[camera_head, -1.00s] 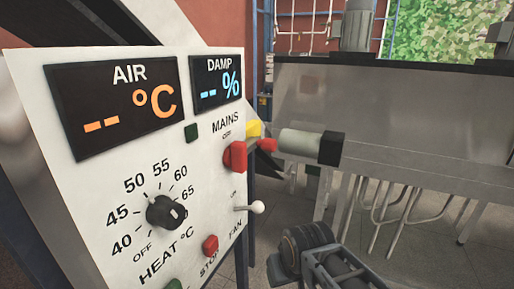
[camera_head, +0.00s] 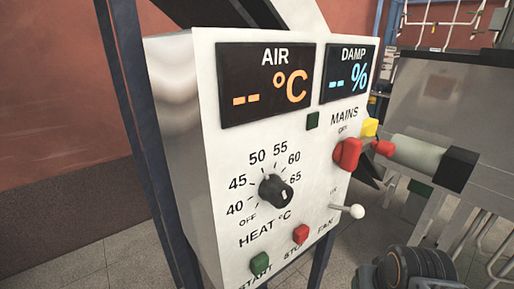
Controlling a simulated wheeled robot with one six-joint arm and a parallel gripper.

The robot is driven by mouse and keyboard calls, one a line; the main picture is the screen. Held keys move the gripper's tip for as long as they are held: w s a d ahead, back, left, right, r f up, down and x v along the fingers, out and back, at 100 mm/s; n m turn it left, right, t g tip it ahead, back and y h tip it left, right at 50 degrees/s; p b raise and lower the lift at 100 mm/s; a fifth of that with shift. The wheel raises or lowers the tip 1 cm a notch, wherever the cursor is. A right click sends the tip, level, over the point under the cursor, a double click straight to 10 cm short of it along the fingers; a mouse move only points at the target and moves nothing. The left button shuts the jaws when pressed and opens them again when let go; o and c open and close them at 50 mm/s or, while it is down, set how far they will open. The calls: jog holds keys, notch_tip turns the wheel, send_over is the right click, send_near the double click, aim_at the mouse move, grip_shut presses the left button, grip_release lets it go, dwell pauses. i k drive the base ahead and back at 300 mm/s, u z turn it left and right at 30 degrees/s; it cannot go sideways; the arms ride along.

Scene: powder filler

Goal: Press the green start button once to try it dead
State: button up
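The green start button (camera_head: 260,262) is low on the white control panel (camera_head: 215,185), above the frame's bottom edge, with the word START under it. My gripper (camera_head: 375,137), with one yellow and one red finger on a grey cylinder, is at the panel's right side, beside the red mains switch (camera_head: 347,153). It is well up and right of the start button. I see nothing held, but whether the fingers are open or shut is unclear. The AIR display (camera_head: 265,85) and DAMP display (camera_head: 347,73) show only dashes.
The red stop button (camera_head: 300,234) is up and right of the start button. The heat knob (camera_head: 275,191) and white-tipped fan lever (camera_head: 354,211) are also on the panel. A dark green square (camera_head: 312,121) sits left of MAINS. Grey metal equipment (camera_head: 440,100) stands behind at right.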

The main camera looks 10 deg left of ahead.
aim_at(260, 262)
jog(key=k, duration=0.15)
jog(key=u, duration=1.15)
